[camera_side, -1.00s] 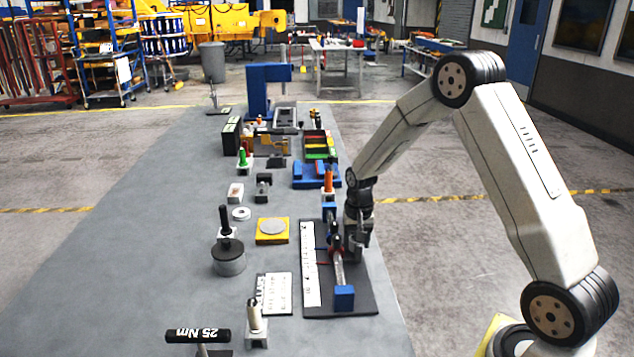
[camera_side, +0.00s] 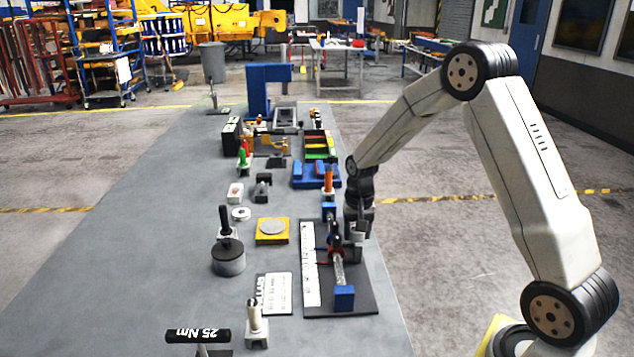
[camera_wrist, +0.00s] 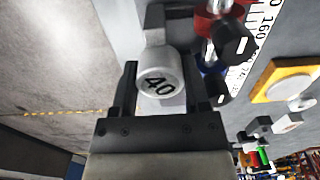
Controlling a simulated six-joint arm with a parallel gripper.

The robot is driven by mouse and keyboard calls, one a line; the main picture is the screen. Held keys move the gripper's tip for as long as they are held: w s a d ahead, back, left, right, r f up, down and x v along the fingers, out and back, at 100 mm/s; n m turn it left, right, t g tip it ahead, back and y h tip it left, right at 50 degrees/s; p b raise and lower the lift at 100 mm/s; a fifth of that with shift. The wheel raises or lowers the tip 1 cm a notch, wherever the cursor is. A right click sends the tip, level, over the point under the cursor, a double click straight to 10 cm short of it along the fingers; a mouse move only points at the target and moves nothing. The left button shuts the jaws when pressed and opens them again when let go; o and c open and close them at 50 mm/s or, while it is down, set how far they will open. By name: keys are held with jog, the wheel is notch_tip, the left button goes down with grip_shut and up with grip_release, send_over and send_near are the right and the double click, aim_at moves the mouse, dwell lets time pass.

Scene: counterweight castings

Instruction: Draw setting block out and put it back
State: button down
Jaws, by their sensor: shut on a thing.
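The setting block (camera_wrist: 158,82) shows in the wrist view as a light grey piece with a round end face marked 40. It sits between the two dark fingers of my gripper (camera_wrist: 166,88), which is shut on it. In the side view my gripper (camera_side: 357,243) is low over the right part of the dark base plate (camera_side: 352,307), beside the metal rod (camera_side: 339,271). The block itself cannot be made out there. A red part (camera_wrist: 206,24) and a black knob (camera_wrist: 232,42) lie close to the right finger in the wrist view.
A blue end block (camera_side: 344,296) stands at the rod's near end. A white numbered scale (camera_side: 311,270) runs along the plate's left side. A yellow pad with a grey disc (camera_side: 272,229) and a round weight with a black handle (camera_side: 228,258) stand left. Bare table lies farther left.

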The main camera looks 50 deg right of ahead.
jog(key=shift+r, duration=1)
jog(key=shift+r, duration=0.35)
jog(key=shift+r, duration=0.35)
jog(key=shift+r, duration=0.35)
jog(key=shift+r, duration=0.3)
jog(key=shift+w, duration=0.1)
jog(key=w+a, duration=1.3)
jog(key=w, duration=0.1)
jog(key=shift+a, duration=0.15)
dwell(2.9)
jog(key=shift+f, duration=0.15)
dwell(0.4)
